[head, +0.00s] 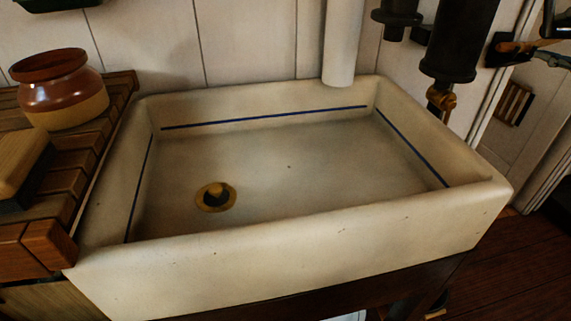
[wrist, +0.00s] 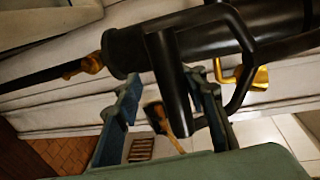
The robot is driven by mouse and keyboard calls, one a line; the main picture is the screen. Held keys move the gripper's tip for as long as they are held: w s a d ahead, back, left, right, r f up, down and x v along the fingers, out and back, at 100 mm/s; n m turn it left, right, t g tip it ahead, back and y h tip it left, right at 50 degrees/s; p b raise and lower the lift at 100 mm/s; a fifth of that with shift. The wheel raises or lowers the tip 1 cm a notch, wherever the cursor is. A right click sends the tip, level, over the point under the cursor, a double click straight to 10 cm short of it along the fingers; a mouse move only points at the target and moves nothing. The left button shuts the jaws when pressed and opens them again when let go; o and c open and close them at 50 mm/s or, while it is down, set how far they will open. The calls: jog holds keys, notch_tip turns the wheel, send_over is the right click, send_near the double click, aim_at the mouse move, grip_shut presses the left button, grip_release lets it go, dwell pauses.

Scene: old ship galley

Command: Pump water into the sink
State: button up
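The white sink (head: 300,262) has a blue line inside its walls and a brass drain (head: 216,196). No water shows in it. The black pump body (head: 455,40) stands upright at the sink's back right, with a brass fitting (head: 440,100) under it. In the wrist view the pump (wrist: 220,35) lies across the top, with a black looped handle whose grip bar (wrist: 168,65) points down between my fingers. My gripper (wrist: 165,85) is open, one blue-grey finger on each side of the bar, with gaps visible. I cannot tell whether either finger touches the handle.
A slatted wooden drainboard (head: 62,165) at left holds a brown and tan jar (head: 60,88) and a wooden block (head: 20,165). A wooden-handled item (head: 518,46) is near the wall at right.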

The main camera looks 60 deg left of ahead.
jog(key=shift+o, duration=0.4)
jog(key=shift+d+r, duration=0.1)
jog(key=shift+r, duration=0.15)
jog(key=b+v, duration=0.2)
jog(key=v, duration=0.8)
jog(key=shift+r, duration=0.15)
jog(key=shift+w, duration=0.1)
